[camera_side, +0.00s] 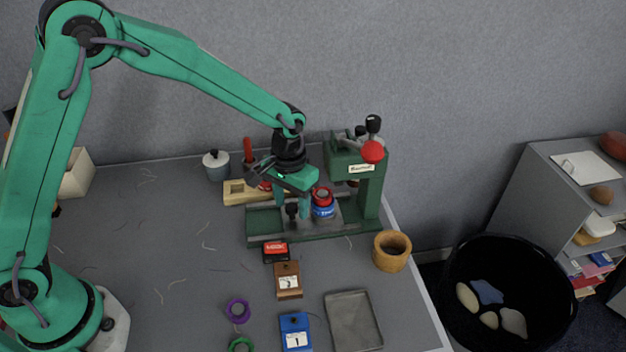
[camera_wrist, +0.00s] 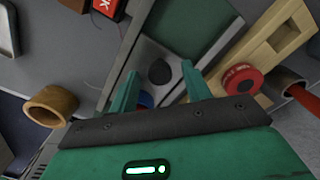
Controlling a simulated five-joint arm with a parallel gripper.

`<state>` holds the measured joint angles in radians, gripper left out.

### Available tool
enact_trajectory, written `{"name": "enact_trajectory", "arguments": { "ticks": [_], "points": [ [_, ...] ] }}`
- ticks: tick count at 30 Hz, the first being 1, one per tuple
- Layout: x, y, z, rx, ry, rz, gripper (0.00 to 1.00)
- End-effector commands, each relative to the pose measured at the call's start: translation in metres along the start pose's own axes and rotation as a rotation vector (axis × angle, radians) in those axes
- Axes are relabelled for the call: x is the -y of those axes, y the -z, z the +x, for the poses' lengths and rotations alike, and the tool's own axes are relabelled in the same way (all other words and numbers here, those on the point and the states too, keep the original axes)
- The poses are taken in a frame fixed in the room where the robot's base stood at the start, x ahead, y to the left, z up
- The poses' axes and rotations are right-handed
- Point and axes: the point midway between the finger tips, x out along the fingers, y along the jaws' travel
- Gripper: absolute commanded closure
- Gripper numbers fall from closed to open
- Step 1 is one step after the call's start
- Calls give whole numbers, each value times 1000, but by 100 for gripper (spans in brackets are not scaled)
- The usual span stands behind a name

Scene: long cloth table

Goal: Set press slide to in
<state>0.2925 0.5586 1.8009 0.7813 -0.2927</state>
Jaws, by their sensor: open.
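A green press (camera_side: 369,195) stands on a flat base at the back of the table, with a red ball (camera_side: 373,152) on its lever. A grey metal slide (camera_side: 341,212) lies along its base, and a black knob (camera_side: 292,210) rises at the slide's left end. A blue and red round piece (camera_side: 323,205) sits on the slide near the press column. My gripper (camera_side: 292,203) is open above the slide's knob end. In the wrist view the green fingers (camera_wrist: 160,68) straddle the black knob (camera_wrist: 159,74); whether they touch it I cannot tell.
A wooden block (camera_side: 235,192) with a red piece lies behind the base. A wooden cup (camera_side: 392,251) stands at the right table edge. A red-black box (camera_side: 275,251), a brown block (camera_side: 288,281), a blue block (camera_side: 295,332) and a grey tray (camera_side: 353,320) lie in front. The left-middle table is mostly clear.

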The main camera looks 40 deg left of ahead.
Motion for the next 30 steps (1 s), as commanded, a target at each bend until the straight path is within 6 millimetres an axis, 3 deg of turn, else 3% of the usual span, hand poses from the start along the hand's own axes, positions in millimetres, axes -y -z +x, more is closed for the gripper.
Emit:
{"name": "enact_trajectory", "arguments": {
  "ticks": [8, 21, 30],
  "points": [
    [0, 1, -18, -3, -1, 0, 52],
    [0, 0, -70, -3, -1, 0, 52],
    [0, 0, -78, -2, -1, 0, 52]
  ]
}}
